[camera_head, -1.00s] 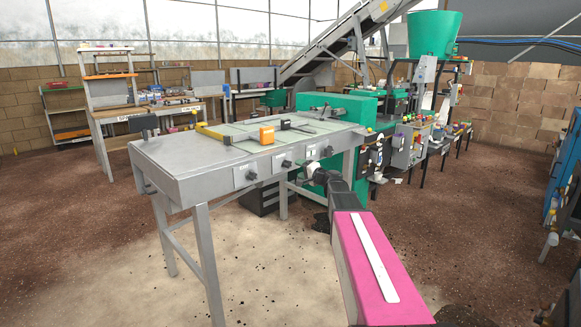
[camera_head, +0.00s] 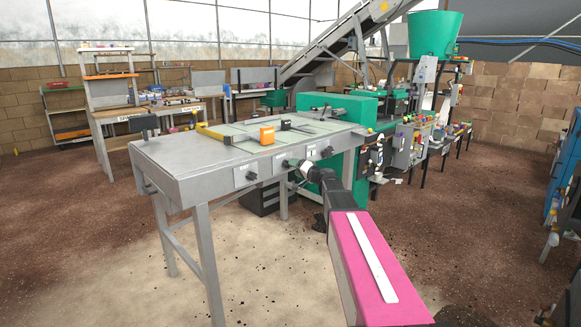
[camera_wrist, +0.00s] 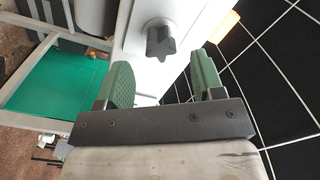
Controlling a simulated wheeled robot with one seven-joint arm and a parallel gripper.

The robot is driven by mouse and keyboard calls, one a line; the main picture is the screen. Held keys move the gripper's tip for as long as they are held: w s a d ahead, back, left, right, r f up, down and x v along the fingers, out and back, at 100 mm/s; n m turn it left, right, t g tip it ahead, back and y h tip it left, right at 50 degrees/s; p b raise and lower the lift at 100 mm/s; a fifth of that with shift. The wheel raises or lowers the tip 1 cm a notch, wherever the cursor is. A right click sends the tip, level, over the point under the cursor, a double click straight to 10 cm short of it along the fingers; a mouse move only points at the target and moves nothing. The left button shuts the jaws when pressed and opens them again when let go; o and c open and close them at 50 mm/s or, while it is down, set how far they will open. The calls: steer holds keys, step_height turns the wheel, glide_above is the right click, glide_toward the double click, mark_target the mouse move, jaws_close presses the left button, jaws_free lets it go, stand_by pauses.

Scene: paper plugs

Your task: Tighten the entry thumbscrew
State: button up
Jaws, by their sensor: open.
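A dark star-shaped thumbscrew (camera_wrist: 160,38) sits on a pale plate in the wrist view, ahead of my gripper. My gripper (camera_wrist: 165,65) has two green fingers apart, with the thumbscrew beyond the gap between their tips; it does not appear to touch either finger. In the head view my gripper (camera_head: 297,167) is at the front side of the grey table (camera_head: 185,172). A dark knob on a white plate (camera_head: 250,174) shows to its left. More plates with knobs lie along the same side; their labels are too small to read surely.
The tabletop carries a yellow bar (camera_head: 211,133), an orange block (camera_head: 267,135) and a dark clamp-like piece. A green machine (camera_head: 345,107) stands at the table's right end. Floor in front of the table is open.

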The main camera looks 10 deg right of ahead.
steer(key=n, duration=2)
steer(key=shift+w+a, duration=0.1)
steer(key=shift+w, duration=0.05)
steer(key=shift+x, duration=1.85)
steer(key=c, duration=0.9)
